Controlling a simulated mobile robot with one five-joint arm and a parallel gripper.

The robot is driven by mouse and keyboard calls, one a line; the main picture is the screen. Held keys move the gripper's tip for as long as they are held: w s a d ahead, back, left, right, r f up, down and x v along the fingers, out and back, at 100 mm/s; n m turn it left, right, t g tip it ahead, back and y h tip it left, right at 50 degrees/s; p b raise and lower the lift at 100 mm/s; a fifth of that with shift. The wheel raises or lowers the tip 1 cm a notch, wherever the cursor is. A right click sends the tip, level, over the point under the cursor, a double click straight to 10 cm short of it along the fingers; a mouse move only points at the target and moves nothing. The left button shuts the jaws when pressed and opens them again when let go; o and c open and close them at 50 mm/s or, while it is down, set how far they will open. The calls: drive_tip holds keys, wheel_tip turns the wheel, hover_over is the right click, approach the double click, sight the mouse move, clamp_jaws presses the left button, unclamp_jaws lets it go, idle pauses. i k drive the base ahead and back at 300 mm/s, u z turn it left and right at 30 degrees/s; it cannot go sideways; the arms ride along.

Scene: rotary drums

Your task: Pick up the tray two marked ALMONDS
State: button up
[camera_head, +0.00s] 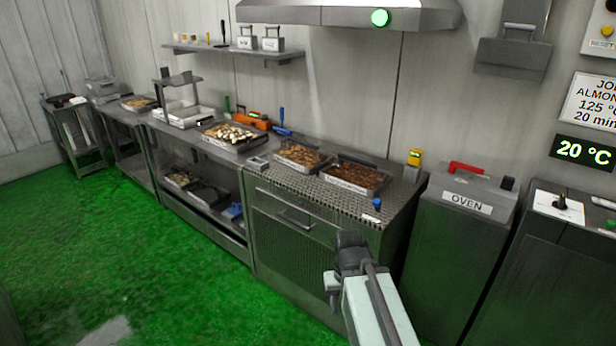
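Two metal trays of brown nuts, which look like almonds, sit side by side on the perforated counter top: a right tray (344,186) and a left tray (291,163). Any marking on them is too small to read, so I cannot tell which is tray two. My gripper (350,242) is in front of the counter, low and nearer to me than both trays, and apart from them. It is dark and seen from behind; its fingers are not clear. It appears to hold nothing.
A tray of pale pieces (229,146) stands further left on the steel counter (257,158). An orange tool (252,121) lies behind it. The OVEN cabinet (466,205) stands right of the counter. A hood (340,16) hangs above. Green floor (150,250) is open at left.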

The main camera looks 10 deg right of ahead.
sight(362, 177)
drive_tip(key=u, duration=0.35)
drive_tip(key=i, duration=2.35)
drive_tip(key=u, duration=2.25)
